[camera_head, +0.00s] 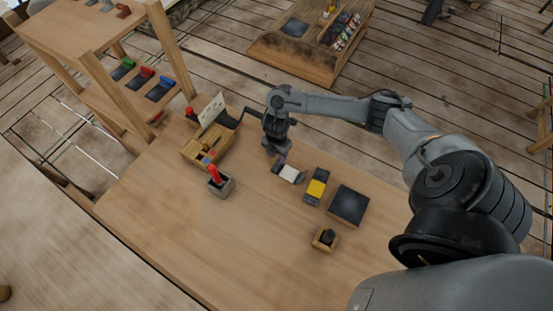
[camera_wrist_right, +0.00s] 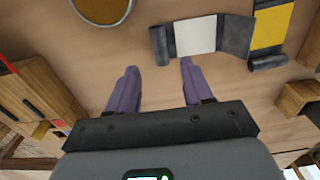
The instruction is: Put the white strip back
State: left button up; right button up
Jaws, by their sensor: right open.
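The white strip (camera_head: 289,173) lies on the wooden table with dark parts at its two ends. It also shows in the right wrist view (camera_wrist_right: 195,35), between two dark pieces; I cannot tell whether it is fixed to them. A yellow piece with dark ends (camera_head: 316,188) is just to its right in the head view. My right gripper (camera_head: 281,157) is above the table just behind the white strip. Its fingers (camera_wrist_right: 158,70) are apart with nothing between them, and the strip is beyond the fingertips. My left gripper is out of view.
A dark square pad (camera_head: 348,205) and a small wooden holder with a dark knob (camera_head: 326,238) are to the right. A red-handled item in a grey block (camera_head: 220,181) and a wooden box (camera_head: 194,153) are left. The front table area is clear.

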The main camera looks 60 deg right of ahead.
jog(key=a+r+m+t+y, duration=0.1)
jog(key=a+r+m+t, duration=0.15)
jog(key=a, duration=1.05)
jog(key=a+r+m+t+y, duration=0.1)
jog(key=a+r+t, duration=0.2)
jog(key=a, duration=0.9)
jog(key=s+d+r+m+g+h, duration=0.1)
jog(key=s+d+r+m, duration=0.1)
jog(key=s+m, duration=0.4)
jog(key=s+d+r+m+g, duration=0.1)
jog(key=s+d+r+m, duration=0.1)
jog(key=s+r+m, duration=0.3)
jog(key=shift+s+d+m+h, duration=0.2)
jog(key=shift+s+m+h, duration=0.2)
jog(key=shift+s+m, duration=0.65)
jog(key=shift+s, duration=0.1)
notch_tip(320, 180, up, 14)
jog(key=p, duration=1.4)
jog(key=shift+r+p, duration=0.15)
jog(key=shift+p, duration=0.25)
